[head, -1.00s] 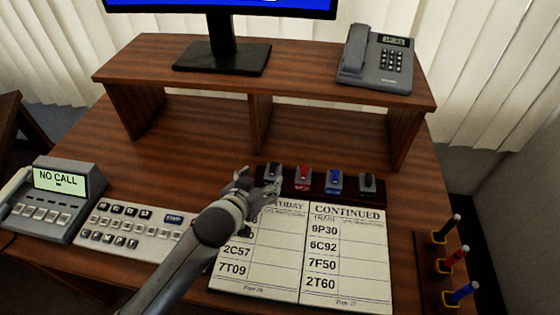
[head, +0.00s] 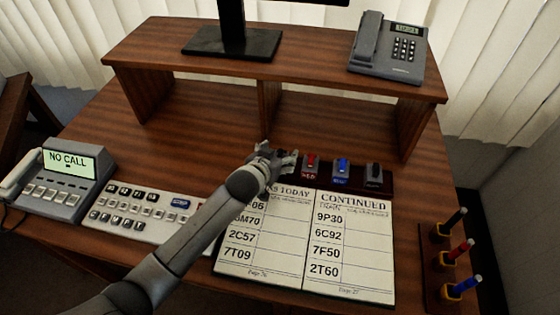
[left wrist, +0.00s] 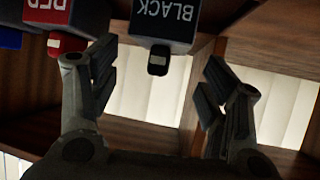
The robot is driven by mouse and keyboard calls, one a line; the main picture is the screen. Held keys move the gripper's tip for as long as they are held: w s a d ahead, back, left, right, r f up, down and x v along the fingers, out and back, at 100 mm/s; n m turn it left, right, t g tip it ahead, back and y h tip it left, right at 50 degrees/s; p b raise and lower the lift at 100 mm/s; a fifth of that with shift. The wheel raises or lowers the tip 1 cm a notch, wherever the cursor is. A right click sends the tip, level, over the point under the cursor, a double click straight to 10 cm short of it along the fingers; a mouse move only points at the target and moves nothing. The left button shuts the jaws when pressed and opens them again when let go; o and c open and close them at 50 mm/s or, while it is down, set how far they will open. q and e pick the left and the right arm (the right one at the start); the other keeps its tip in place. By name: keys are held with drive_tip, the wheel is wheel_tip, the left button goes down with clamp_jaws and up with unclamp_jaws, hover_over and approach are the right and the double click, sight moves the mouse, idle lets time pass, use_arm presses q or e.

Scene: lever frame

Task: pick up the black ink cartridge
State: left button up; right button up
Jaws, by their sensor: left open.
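The black ink cartridge (left wrist: 166,22) is a dark block with an upside-down "BLACK" label and a small black tip, at the top centre of the left wrist view. My left gripper (left wrist: 157,62) is open, with one finger on each side of the cartridge's tip and a gap on both sides. In the head view my left gripper (head: 275,157) is over the left end of the cartridge rack (head: 325,183) and hides the black cartridge there. My right gripper is not in view.
A red cartridge (head: 310,165), a blue cartridge (head: 341,170) and a dark one (head: 374,175) stand to the right. The open log book (head: 350,245) lies in front. A wooden shelf (head: 290,78) with a phone (head: 390,50) rises behind. A keypad (head: 140,215) is at left.

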use_arm(q)
drive_tip(key=shift+x, duration=0.8)
drive_tip(key=c, duration=1.2)
